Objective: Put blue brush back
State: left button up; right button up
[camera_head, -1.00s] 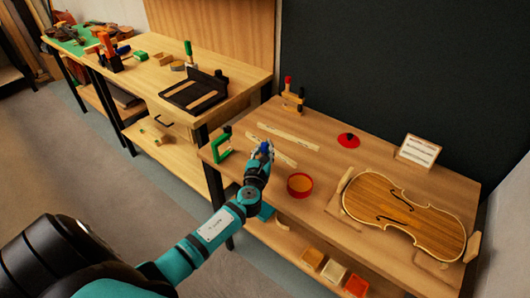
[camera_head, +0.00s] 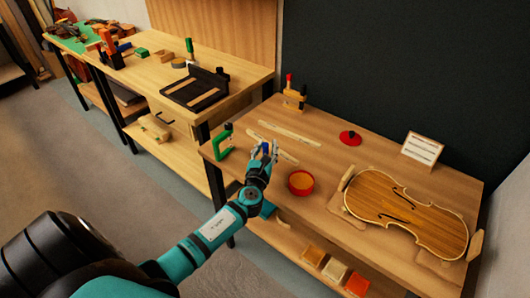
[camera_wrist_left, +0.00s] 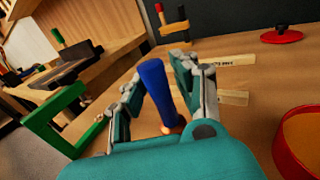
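The blue brush (camera_head: 265,148) is at the front left of the near bench (camera_head: 320,142), between the fingers of my left gripper (camera_head: 265,150). Whether the brush touches the bench is not clear. A small wooden rack (camera_head: 292,102) with red-topped and dark-topped tools stands at the back left. My right gripper is not in view.
A green clamp (camera_head: 223,143) is close to the gripper's left. A red round container (camera_head: 300,183) is to its right. Pale strips (camera_head: 290,134) lie behind. A red lid (camera_head: 349,138), a card (camera_head: 422,148) and a violin body (camera_head: 405,215) are farther right.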

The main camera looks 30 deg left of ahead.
pick_arm(q)
jog(key=v, duration=1.2)
jog(key=shift+r+b, duration=0.25)
jog(key=shift+b, duration=0.05)
jog(key=shift+d, duration=0.1)
